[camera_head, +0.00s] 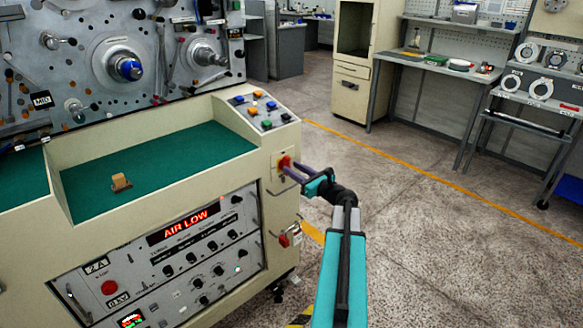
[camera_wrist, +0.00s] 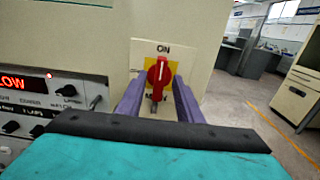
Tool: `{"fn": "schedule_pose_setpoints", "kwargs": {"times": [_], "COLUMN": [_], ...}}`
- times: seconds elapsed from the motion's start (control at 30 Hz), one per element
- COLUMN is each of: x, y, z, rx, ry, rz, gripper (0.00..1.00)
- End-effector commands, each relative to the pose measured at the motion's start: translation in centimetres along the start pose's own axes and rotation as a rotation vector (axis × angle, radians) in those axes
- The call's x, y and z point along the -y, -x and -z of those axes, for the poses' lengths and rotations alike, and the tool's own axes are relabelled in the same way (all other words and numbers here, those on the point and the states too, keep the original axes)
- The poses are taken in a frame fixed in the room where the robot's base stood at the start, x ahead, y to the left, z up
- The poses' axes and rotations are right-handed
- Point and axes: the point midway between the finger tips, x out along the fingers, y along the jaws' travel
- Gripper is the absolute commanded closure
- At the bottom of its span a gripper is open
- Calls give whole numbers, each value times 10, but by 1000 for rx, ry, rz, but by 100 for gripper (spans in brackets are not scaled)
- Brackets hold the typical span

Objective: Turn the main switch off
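The main switch (camera_head: 284,162) is a red rotary knob on a yellow plate, on the cream side panel of the machine. In the wrist view the knob (camera_wrist: 158,73) stands upright, its upper end toward the word ON above it. My gripper (camera_head: 291,174) reaches the panel from the front right. In the wrist view its purple fingers (camera_wrist: 158,82) stand apart, one on each side of the knob, with a visible gap to it. The fingers are open and hold nothing. The lower part of the plate is partly hidden behind the fingers.
A red fitting (camera_head: 284,240) with a metal loop sits lower on the same side panel. The sloped button box (camera_head: 262,112) is above the switch. A panel reading AIR LOW (camera_head: 183,227) is to the left. The floor (camera_head: 440,240) to the right is clear.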

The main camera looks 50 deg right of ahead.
Motion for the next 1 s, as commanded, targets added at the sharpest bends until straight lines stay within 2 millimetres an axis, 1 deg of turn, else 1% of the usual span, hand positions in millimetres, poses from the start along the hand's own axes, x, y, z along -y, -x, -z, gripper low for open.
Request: {"fn": "schedule_pose_setpoints", "kwargs": {"times": [0.03, 0.2, 0.33, 0.6, 0.8, 1.0], "x": [1, 0, 0, 0, 0, 0], "y": [-7, -19, -22, -22, -22, -22], "z": [0, 0, 0, 0, 0, 0], "rx": [0, 0, 0, 0, 0, 0], "ry": [0, 0, 0, 0, 0, 3], "rz": [-1, -1, 0, 0, 0, 0], "gripper": [67, 67, 67, 67, 100, 100]}}
